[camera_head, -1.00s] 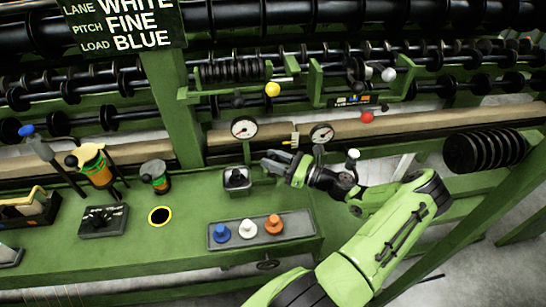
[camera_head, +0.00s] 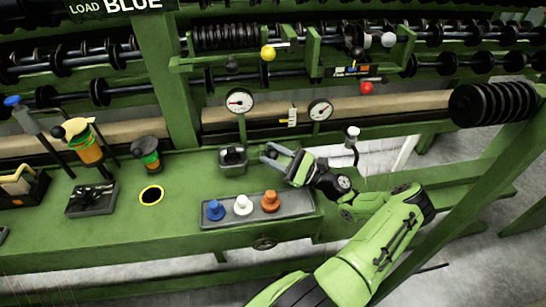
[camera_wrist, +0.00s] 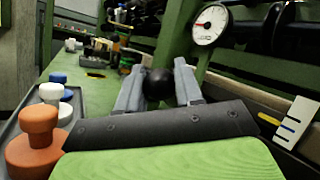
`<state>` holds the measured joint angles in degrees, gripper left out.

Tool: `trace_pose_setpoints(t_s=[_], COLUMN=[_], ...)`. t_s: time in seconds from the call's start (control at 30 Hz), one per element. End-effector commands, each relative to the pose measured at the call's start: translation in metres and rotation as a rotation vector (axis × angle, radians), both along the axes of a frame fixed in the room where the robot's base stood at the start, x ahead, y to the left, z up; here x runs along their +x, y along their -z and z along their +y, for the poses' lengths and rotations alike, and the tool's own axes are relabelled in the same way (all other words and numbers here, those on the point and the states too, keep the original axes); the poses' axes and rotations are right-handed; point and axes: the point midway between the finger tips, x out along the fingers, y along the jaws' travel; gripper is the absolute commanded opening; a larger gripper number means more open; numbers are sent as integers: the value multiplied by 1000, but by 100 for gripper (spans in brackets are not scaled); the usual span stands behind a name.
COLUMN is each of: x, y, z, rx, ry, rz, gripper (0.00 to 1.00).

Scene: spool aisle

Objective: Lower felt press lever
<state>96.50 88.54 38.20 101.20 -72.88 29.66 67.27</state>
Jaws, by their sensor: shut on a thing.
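A black ball knob (camera_wrist: 158,84), which looks like the end of the press lever, sits between the two grey fingers of my gripper (camera_wrist: 158,90) in the wrist view. The fingers are shut on it from both sides. In the head view my gripper (camera_head: 272,155) is just right of a small dark box (camera_head: 232,157) on the green bench, and the knob shows dark at the fingertips. The lever's shaft and pivot are hidden behind the gripper, so its angle cannot be told.
A grey tray (camera_head: 296,209) with blue (camera_head: 215,210), white (camera_head: 243,206) and orange (camera_head: 270,202) knobs lies in front of my gripper. Two gauges (camera_head: 239,101) (camera_head: 320,110) stand behind it. A white-topped post (camera_head: 352,133) is close on the right.

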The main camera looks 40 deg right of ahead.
Motion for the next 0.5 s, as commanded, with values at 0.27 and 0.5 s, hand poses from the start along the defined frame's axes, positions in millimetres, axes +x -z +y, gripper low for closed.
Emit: trace_pose_setpoints(t_s=[0.27, 0.5], x=[0, 0], y=[1, 1], z=[0, 0], rx=[-5, -4], ry=[-1, -1], rz=[-3, -3], gripper=[0, 48])
